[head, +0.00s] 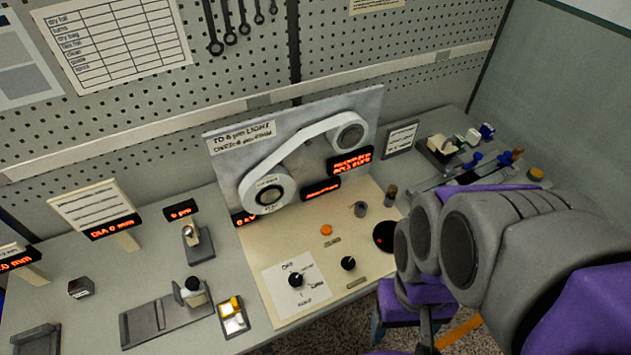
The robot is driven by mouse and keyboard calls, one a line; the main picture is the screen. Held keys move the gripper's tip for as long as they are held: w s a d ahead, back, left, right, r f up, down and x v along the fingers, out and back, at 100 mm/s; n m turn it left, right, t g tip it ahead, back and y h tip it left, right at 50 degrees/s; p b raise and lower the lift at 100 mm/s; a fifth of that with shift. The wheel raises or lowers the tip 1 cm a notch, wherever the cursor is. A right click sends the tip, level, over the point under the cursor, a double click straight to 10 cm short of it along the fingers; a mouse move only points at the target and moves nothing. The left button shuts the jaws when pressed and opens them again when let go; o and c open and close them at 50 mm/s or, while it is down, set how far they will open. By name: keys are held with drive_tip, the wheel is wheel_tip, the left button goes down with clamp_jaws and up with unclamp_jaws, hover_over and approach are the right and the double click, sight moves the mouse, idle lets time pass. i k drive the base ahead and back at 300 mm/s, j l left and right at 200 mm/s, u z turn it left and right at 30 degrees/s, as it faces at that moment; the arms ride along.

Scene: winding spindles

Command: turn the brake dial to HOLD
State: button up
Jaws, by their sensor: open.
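The brake dial (296,280) is a small black knob on a white card (280,303) at the front of the cream panel. The card has printed words around the knob. The one below it seems to read HOLD and the one above it OFF, but the print is small. I cannot tell for sure which word the knob points at. My grey and purple arm fills the right side of the head view, well to the right of the dial. My gripper's fingers do not show.
A second black knob (348,263) sits right of the dial, with an orange button (326,230) behind it. A round black control with a red mark (384,236) is near my arm. A belt runs over two spindles on the upright board (225,170). A grey fixture (150,322) stands left.

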sight(294, 279)
drive_tip(key=k+j+u, duration=0.75)
drive_tip(key=i, duration=0.1)
